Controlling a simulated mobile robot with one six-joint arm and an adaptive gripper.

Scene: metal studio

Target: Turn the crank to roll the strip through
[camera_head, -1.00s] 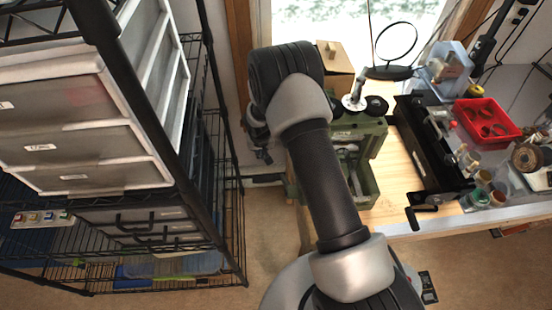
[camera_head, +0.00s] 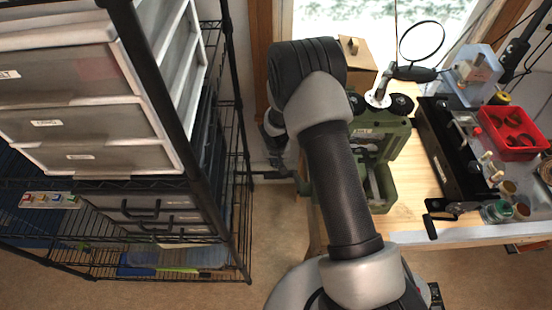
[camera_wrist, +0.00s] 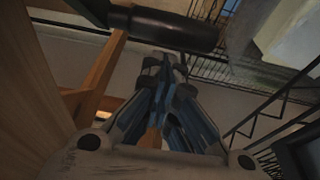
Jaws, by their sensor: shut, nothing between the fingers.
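The green rolling mill (camera_head: 393,146) stands on the wooden bench, partly hidden behind my arm. Black round knobs (camera_head: 401,103) sit on its top. A dark crank handle (camera_head: 270,175) sticks out low on the mill's left side. In the wrist view a thick black handle (camera_wrist: 172,28) crosses the top, just beyond my fingertips. My gripper (camera_wrist: 165,66) is shut and empty, its fingers pointing toward that handle; I cannot tell if they touch. In the head view my gripper (camera_head: 276,150) is mostly hidden beside the mill. I cannot make out the strip.
A wire shelf (camera_head: 240,200) with drawers fills the left. Bare floor (camera_head: 275,225) lies between shelf and bench.

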